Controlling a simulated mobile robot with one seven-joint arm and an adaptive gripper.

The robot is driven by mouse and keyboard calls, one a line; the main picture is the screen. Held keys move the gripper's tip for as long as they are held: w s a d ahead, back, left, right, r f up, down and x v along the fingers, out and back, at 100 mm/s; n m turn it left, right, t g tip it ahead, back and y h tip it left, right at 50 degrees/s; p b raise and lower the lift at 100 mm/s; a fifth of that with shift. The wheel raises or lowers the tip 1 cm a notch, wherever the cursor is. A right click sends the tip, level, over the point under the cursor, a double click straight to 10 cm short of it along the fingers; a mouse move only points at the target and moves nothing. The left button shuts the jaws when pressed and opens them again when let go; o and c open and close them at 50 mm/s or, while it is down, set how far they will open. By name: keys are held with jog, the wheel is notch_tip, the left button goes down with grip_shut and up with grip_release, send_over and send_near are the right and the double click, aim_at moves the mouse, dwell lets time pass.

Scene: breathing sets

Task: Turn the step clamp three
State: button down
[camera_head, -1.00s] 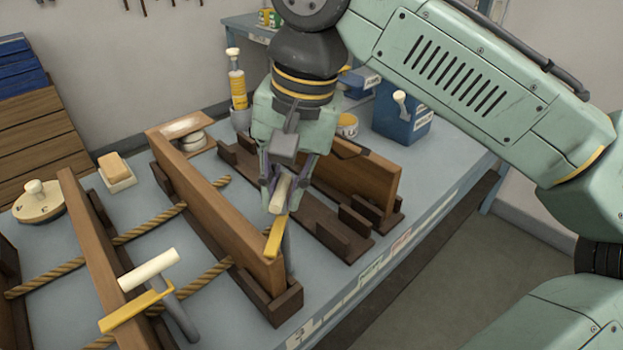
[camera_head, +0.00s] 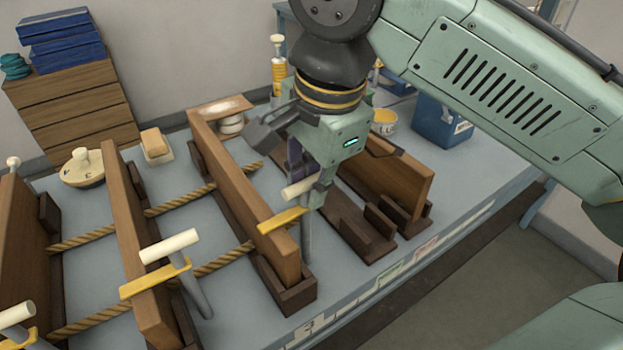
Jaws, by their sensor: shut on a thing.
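Several clamps show, each with a cream handle, yellow arm and grey post. My gripper (camera_head: 304,186) is shut on the cream handle of the rightmost clamp (camera_head: 282,221), which I take to be step clamp three. Its yellow arm reaches left across the top edge of the right-hand long wooden board (camera_head: 243,192). Its grey post stands beside the board's near end. The fingers partly hide the handle. Another clamp (camera_head: 168,246) has its arm across the middle board (camera_head: 137,240). A third clamp (camera_head: 16,315) is cut off at the lower left.
Ropes (camera_head: 180,202) run between the boards. A short board (camera_head: 395,180) in dark holders stands close right of my gripper. The bench's front edge is near.

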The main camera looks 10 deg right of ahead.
jog(key=shift+w+r+m, duration=0.2)
jog(key=shift+m, duration=0.2)
jog(key=c, duration=1.9)
grip_release()
jog(key=o, duration=0.3)
jog(key=shift+f, duration=0.15)
jog(key=shift+s, duration=0.1)
notch_tip(320, 180, up, 12)
jog(key=s, duration=0.2)
jog(key=shift+d, duration=0.4)
jog(key=shift+s+f, duration=0.15)
jog(key=shift+s, duration=0.05)
